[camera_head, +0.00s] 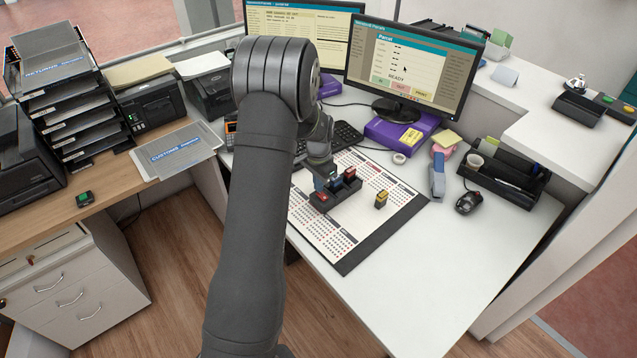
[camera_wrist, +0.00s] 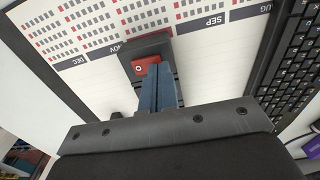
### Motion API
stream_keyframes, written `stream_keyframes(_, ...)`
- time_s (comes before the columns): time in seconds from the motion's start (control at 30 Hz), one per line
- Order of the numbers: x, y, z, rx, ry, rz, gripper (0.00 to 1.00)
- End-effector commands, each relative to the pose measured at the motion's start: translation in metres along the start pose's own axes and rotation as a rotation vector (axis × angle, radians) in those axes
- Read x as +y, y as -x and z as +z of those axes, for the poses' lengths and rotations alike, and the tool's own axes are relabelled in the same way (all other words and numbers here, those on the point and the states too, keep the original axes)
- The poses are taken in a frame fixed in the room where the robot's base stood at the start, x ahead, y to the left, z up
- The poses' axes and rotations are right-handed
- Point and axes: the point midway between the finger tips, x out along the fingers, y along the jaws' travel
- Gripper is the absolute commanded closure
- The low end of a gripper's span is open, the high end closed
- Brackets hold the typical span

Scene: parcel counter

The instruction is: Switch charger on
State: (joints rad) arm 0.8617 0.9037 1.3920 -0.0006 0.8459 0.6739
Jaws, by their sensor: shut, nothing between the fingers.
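The charger (camera_head: 335,195) is a small dark block with slots, lying on the calendar desk mat. A red item (camera_head: 349,174) stands in its right part. In the wrist view, the near end of the charger (camera_wrist: 139,47) shows a red rocker switch (camera_wrist: 138,68) with a light mark on it. My gripper (camera_head: 327,181) is over the charger. In the wrist view, the blue-grey fingers of my gripper (camera_wrist: 160,68) are shut together and empty. Their tips are right beside the switch; I cannot tell whether they touch it. The fingers hide part of the charger.
A yellow-and-dark block (camera_head: 381,199) stands on the calendar mat (camera_head: 350,245), right of the charger. A stapler (camera_head: 438,178) and a mouse-like device (camera_head: 469,202) are to the right. The front right desk is clear.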

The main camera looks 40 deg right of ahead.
Motion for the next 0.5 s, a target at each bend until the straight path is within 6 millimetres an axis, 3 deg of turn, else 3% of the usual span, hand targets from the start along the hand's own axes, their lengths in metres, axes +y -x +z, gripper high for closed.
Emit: stream_keyframes(0.5,0.0000,-0.0063,0.0000,0.000,0.000,0.000,1.00)
